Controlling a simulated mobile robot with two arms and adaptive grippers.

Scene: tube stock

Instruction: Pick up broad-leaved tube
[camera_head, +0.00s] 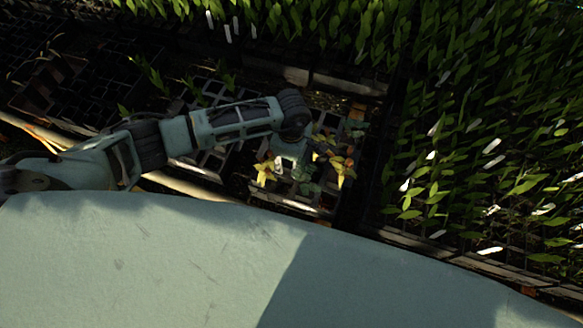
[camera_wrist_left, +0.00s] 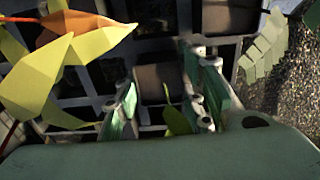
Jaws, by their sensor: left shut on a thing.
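My left gripper (camera_head: 298,178) reaches down over a dark tray (camera_head: 325,211) of plant tubes in the head view. In the left wrist view its green fingers (camera_wrist_left: 163,100) stand on both sides of a narrow gap and are shut on a plant tube. A small green leaf (camera_wrist_left: 175,121) shows between the fingers; the rest of the held tube is mostly hidden, and I cannot tell its leaf type. Broad yellow leaves (camera_wrist_left: 50,75) are close on the left in the wrist view. Yellow-leaved plants (camera_head: 342,168) also stand beside the gripper in the head view. My right gripper is not in view.
Dense green plants (camera_head: 480,130) fill trays on the right, and more (camera_head: 330,22) stand along the back. A pale grey-green leaf (camera_wrist_left: 262,48) is near the right finger. Mostly empty dark trays (camera_head: 75,80) lie at the left.

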